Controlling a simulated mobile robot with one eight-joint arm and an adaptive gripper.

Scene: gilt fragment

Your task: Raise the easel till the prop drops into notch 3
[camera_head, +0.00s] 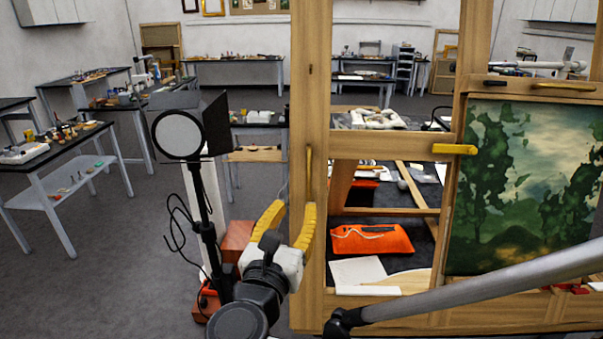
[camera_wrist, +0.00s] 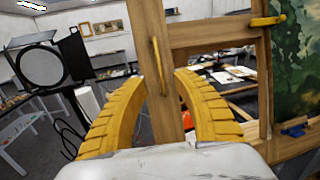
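The wooden easel (camera_head: 312,110) stands upright in front of me, holding a green landscape painting (camera_head: 522,185) at the right. A vertical yellow handle (camera_head: 309,172) is on its left post. It also shows in the wrist view (camera_wrist: 156,64), between and beyond my fingertips. My gripper (camera_head: 296,206) has its yellow fingers spread and empty, just below the handle in the head view. In the wrist view my gripper (camera_wrist: 161,76) has the post between its fingers; I cannot tell whether they touch it. I cannot make out the prop or its notches.
A round lamp (camera_head: 179,135) on a black stand is close at the left of my gripper. An orange pouch (camera_head: 371,239) lies behind the easel frame. A grey tube crosses the lower right; its owner is unclear. Floor (camera_head: 115,265) at the left is clear.

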